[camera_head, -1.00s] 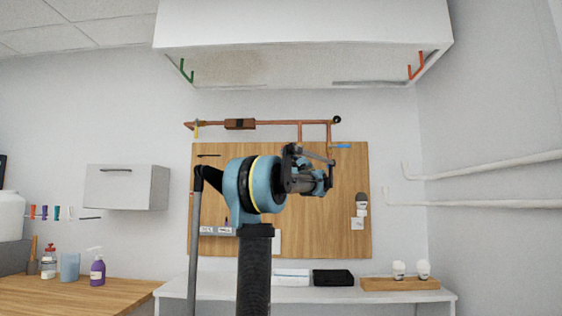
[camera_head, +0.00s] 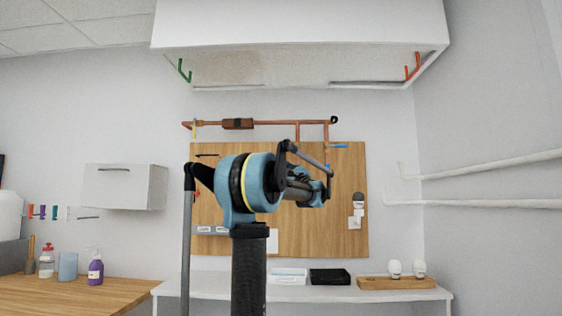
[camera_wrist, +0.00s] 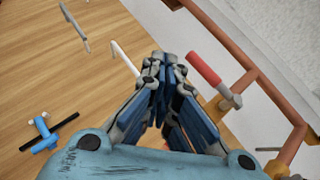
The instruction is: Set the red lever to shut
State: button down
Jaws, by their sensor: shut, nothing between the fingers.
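The red lever (camera_wrist: 203,68) shows in the wrist view just right of my gripper (camera_wrist: 160,62). It slants from upper left down to a brass-coloured fitting on the copper pipe. My gripper is shut and empty, its fingertips to the left of the lever with a small gap visible between them in the picture. Depth between them is hard to judge. In the head view my gripper (camera_head: 322,190) is in front of the wooden board (camera_head: 345,225), its fingertips mostly hidden. I cannot pick out the red lever there with certainty.
A copper pipe (camera_head: 275,124) runs along the board's top, close to my gripper in the wrist view (camera_wrist: 245,80). A blue lever (camera_wrist: 44,135) lies left. A white cabinet (camera_head: 300,65) overhangs above; a white counter (camera_head: 215,288) stands below.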

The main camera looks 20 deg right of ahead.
jog(key=s+a+f, duration=0.1)
jog(key=s+f, duration=0.3)
jog(key=f, duration=0.3)
jog(key=shift+s+a+f, duration=0.2)
jog(key=shift+s+a, duration=0.15)
jog(key=shift+a, duration=0.05)
